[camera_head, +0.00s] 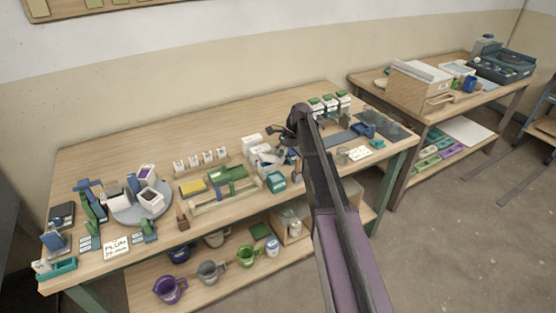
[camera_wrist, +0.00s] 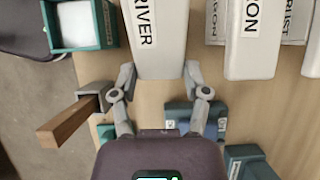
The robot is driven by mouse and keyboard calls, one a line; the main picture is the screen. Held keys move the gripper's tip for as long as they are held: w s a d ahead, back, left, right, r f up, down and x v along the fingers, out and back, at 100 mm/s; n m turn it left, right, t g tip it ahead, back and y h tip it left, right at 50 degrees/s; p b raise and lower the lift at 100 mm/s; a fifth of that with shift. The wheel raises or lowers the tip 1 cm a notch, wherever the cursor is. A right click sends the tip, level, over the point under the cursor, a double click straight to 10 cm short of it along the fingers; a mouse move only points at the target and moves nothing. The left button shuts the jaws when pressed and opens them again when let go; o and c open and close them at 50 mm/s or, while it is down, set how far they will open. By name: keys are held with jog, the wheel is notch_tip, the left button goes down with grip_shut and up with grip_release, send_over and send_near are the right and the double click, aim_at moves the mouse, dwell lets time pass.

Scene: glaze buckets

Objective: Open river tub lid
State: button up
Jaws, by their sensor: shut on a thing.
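In the wrist view the river tub (camera_wrist: 158,38) is a white, tapered tub with a black-lettered RIVER label. My gripper (camera_wrist: 159,74) has one finger on each side of the tub's near end and is shut on it. Whether the fingers bear on a lid or on the body cannot be told, and no separate lid edge shows.
A tub lettered IRON (camera_wrist: 253,40) and a RUST one (camera_wrist: 296,18) stand close on the right. A teal box (camera_wrist: 103,25) lies left, above a wooden-handled tool (camera_wrist: 68,123). A blue-teal block (camera_wrist: 214,126) is near my gripper. Green-lidded tubs (camera_head: 330,103) stand farther back.

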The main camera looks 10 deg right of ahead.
aim_at(277, 158)
jog(key=shift+d+f+g+y+b, duration=0.1)
jog(key=shift+f+g+y+b, duration=0.2)
jog(key=shift+y+b, duration=0.5)
jog(key=shift+s+r, duration=0.1)
jog(key=o, duration=1.2)
jog(key=shift+c, duration=0.2)
jog(key=shift+r+p, duration=0.15)
jog(key=shift+p, duration=0.35)
jog(key=shift+r+t+h+p, duration=0.25)
jog(key=shift+t+h+p, duration=0.15)
jog(key=shift+h+p, duration=0.75)
jog(key=h+p, duration=0.1)
jog(key=t+h, duration=0.1)
jog(key=h, duration=0.1)
jog(key=a+h+p, duration=0.1)
jog(key=h, duration=0.1)
jog(key=shift+s+r+t+p, duration=0.1)
jog(key=shift+r+t+p, duration=0.2)
jog(key=shift+r, duration=0.1)
notch_tip(277, 158, up, 14)
jog(key=p, duration=1.3)
jog(key=shift+f+p, duration=0.2)
jog(key=shift+p, duration=0.15)
